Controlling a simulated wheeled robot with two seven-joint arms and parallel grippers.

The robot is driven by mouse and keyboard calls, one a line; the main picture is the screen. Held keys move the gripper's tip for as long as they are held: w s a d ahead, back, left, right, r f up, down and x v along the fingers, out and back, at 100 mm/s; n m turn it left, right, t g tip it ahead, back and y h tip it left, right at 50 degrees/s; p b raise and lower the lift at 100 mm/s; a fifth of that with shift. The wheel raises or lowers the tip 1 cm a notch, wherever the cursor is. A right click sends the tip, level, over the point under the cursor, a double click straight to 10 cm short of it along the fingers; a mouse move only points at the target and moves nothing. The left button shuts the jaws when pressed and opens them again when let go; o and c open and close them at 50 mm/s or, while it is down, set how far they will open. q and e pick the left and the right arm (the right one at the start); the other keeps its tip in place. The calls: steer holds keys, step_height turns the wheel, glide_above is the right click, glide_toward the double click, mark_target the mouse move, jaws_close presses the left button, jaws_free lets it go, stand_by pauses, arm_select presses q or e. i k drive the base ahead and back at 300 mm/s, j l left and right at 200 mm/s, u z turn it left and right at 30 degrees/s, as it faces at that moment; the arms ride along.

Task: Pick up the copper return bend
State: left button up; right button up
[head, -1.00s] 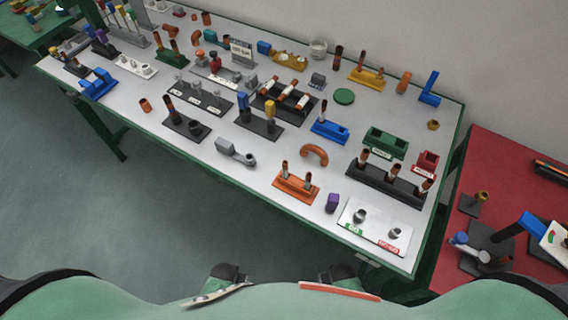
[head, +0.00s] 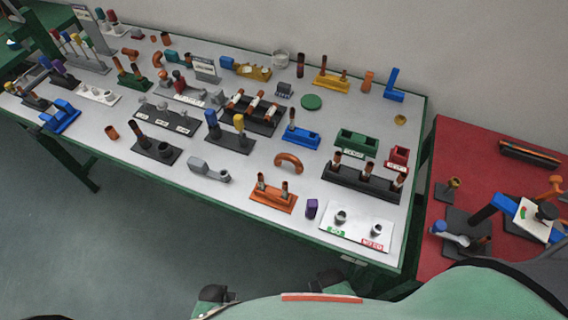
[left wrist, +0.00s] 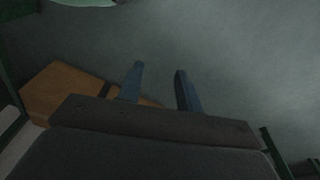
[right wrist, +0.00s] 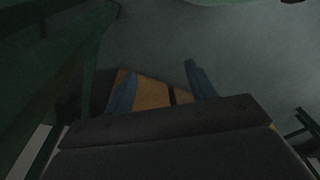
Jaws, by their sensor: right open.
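The copper return bend (head: 289,162), a U-shaped copper tube, lies on the white table top in the head view, right of the table's middle. It sits behind the orange stand with two copper tubes (head: 273,196), and nothing grips it. My left gripper (left wrist: 160,74) shows in the left wrist view with its two blue-grey fingers apart and nothing between them. My right gripper (right wrist: 158,78) shows in the right wrist view, also open and empty. Both are over dark floor in their wrist views, away from the bend. Neither gripper can be made out in the head view.
Close by are a grey fitting (head: 208,170), a purple block (head: 312,208), a blue holder (head: 300,138) and a black rack of copper tubes (head: 362,180). A white plate (head: 357,228) lies near the front edge. A red table (head: 480,150) stands at the right.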

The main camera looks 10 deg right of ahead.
mark_target(278, 160)
steer(key=k+l+u, duration=0.1)
steer(key=k+l, duration=0.3)
steer(key=k+l+u, duration=0.1)
steer(key=k+l, duration=0.3)
steer(key=k, duration=0.15)
